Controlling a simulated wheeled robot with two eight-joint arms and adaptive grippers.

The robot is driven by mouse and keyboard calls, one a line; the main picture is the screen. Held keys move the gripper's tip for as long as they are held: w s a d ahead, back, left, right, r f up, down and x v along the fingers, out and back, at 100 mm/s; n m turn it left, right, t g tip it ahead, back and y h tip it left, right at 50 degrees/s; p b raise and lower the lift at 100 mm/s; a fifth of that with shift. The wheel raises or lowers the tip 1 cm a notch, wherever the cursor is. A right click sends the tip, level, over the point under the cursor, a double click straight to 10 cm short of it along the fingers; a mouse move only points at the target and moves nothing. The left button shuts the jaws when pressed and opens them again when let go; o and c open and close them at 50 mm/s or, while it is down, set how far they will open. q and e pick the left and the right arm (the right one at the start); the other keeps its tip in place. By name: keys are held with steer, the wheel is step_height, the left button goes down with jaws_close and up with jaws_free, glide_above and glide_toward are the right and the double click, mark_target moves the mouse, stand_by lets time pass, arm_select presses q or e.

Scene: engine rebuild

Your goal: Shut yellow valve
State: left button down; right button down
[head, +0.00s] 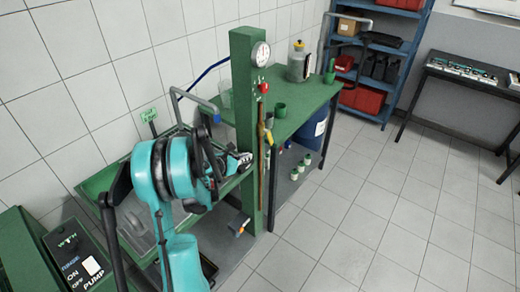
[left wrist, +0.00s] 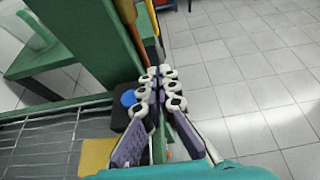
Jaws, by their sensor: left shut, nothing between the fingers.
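A thin yellow handle, which looks like the yellow valve (head: 268,136), hangs on the front of the green post (head: 246,110), beside a vertical pipe. In the left wrist view a yellow-orange strip (left wrist: 149,38) runs along the post beyond my fingertips; it may be the same handle. My left gripper (head: 246,160) is at the post, below and to the left of the handle. In the left wrist view its fingers (left wrist: 160,75) are closed together with nothing visible between them. I cannot tell whether they touch the post. My right gripper is not in view.
The post carries a gauge (head: 260,55) and a red knob (head: 263,87). A green workbench (head: 310,115) stands behind it. A black part with an orange tip (head: 239,229) sits low by the post. A PUMP box (head: 75,255) is at lower left.

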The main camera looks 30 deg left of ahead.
arm_select(q)
steer(key=b, duration=0.2)
glide_toward(270, 144)
step_height(270, 144, down, 4)
steer(key=w, duration=0.3)
steer(key=w+r+b, duration=0.1)
steer(key=w, duration=0.1)
steer(key=shift+w+d+r, duration=0.1)
steer(key=shift+w+d, duration=0.1)
